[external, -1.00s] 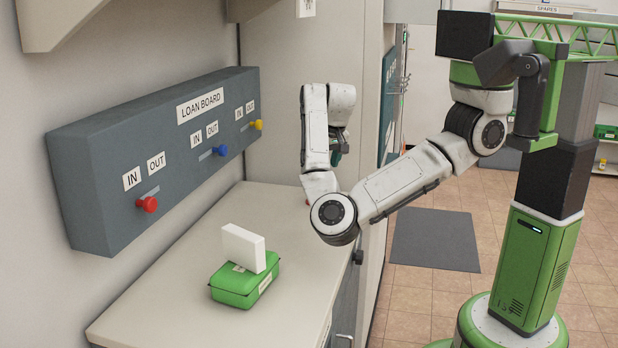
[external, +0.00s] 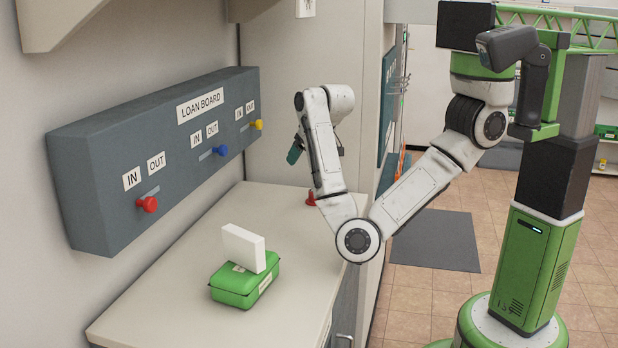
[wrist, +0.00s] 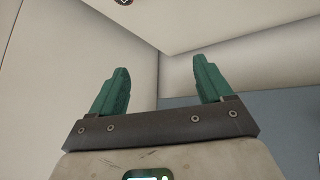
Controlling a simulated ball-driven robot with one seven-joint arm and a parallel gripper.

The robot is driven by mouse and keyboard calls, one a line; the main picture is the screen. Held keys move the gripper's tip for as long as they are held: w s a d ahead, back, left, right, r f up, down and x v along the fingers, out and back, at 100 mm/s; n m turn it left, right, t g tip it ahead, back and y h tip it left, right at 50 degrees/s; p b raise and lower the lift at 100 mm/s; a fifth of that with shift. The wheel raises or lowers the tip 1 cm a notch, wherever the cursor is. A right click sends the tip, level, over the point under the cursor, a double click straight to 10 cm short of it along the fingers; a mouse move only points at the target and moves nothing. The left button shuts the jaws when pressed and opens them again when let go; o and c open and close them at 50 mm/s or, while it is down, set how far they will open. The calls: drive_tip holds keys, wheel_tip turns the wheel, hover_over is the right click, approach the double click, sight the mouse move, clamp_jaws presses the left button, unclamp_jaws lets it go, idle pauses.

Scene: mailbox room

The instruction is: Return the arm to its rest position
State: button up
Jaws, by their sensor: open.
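My gripper (wrist: 160,88) shows in the wrist view with its two green fingers spread apart and nothing between them. In the external view its green fingertips (external: 295,155) are partly hidden behind my white arm. The arm is bent, with its elbow over the counter's right edge and its forearm raised. The gripper is above the counter (external: 190,235), apart from the loan board, and touches nothing that I can see.
The grey loan board (external: 110,205) on the left wall has red (external: 147,204), blue (external: 220,150) and yellow (external: 257,124) knobs. A green case (external: 238,290) with a white block (external: 243,247) on it sits on the counter. A red object (external: 311,198) stands behind my forearm.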

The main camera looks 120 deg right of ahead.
drive_tip(key=w+a+f+n+t+y+p, duration=0.1)
drive_tip(key=w+a+f+n+t+p, duration=0.15)
drive_tip(key=w+a+n, duration=0.45)
drive_tip(key=w+a+f+n+t+p, duration=0.1)
drive_tip(key=w+a+n+t, duration=0.25)
drive_tip(key=w+a, duration=0.45)
drive_tip(key=s+a+f+n+y+b, duration=0.1)
drive_tip(key=a+f+n+y, duration=0.3)
drive_tip(key=a, duration=0.7)
drive_tip(key=a+f+n+y+b, duration=0.1)
drive_tip(key=a+f+n+y, duration=0.1)
drive_tip(key=a+f, duration=0.6)
drive_tip(key=s+a+f+n+y+b, duration=0.1)
drive_tip(key=a+f+n+y, duration=0.25)
drive_tip(key=a, duration=0.95)
drive_tip(key=s+d+f+m+g+h+b, duration=0.2)
drive_tip(key=s+d+f+m+g, duration=0.3)
drive_tip(key=s+d+f, duration=0.9)
wheel_tip(320, 180, down, 2)
drive_tip(key=shift+s+d+f+m+g+h+b, duration=0.15)
drive_tip(key=shift+d+m+g+h+b, duration=0.3)
drive_tip(key=shift+d, duration=0.5)
